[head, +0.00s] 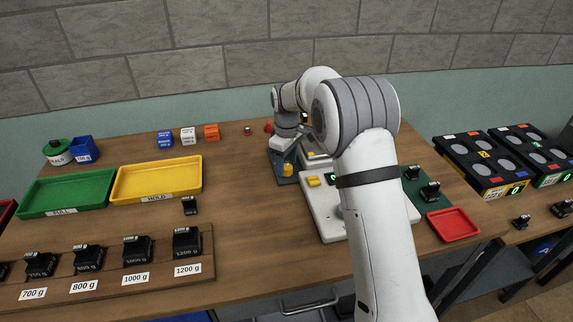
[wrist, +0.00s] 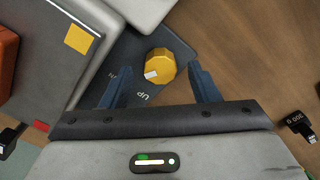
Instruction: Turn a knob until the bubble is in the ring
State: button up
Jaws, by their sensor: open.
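A yellow faceted knob (wrist: 160,64) with a white mark stands on a dark plate (wrist: 128,48) lettered "UP" in the wrist view. The knob also shows in the head view (head: 287,170), beside the white scale (head: 329,222). My gripper (wrist: 158,72) is open, with one blue finger on each side of the knob. Gaps show between the fingers and the knob; I cannot tell their height relative to it. In the head view my arm covers much of the scale. I cannot make out the bubble or the ring in either view.
A yellow tray (head: 157,181) and a green tray (head: 65,194) lie to the left, with black weights (head: 187,242) on a front rack. A red tray (head: 453,224) lies right of the scale. A small black weight (wrist: 298,124) sits on bare wood in the wrist view.

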aim_at(287, 167)
notch_tip(287, 167, up, 7)
jog(key=shift+f, duration=0.2)
jog(key=shift+s+d+r, duration=0.1)
jog(key=shift+r, duration=0.05)
jog(key=s+d+r+m+t, duration=0.1)
jog(key=s+d+r+m, duration=0.25)
jog(key=s+d, duration=0.35)
jog(key=s+d+r+m+t, duration=0.1)
jog(key=s+d+r+m, duration=0.3)
jog(key=s, duration=0.5)
jog(key=s+d+f+m, duration=0.1)
jog(key=s+d, duration=0.3)
jog(key=s, duration=0.5)
jog(key=s+d+f+m, duration=0.2)
jog(key=s+d+m, duration=0.1)
jog(key=s, duration=0.7)
jog(key=shift+s+d+m+t, duration=0.2)
jog(key=shift+d+m+t, duration=0.15)
jog(key=shift+t, duration=0.05)
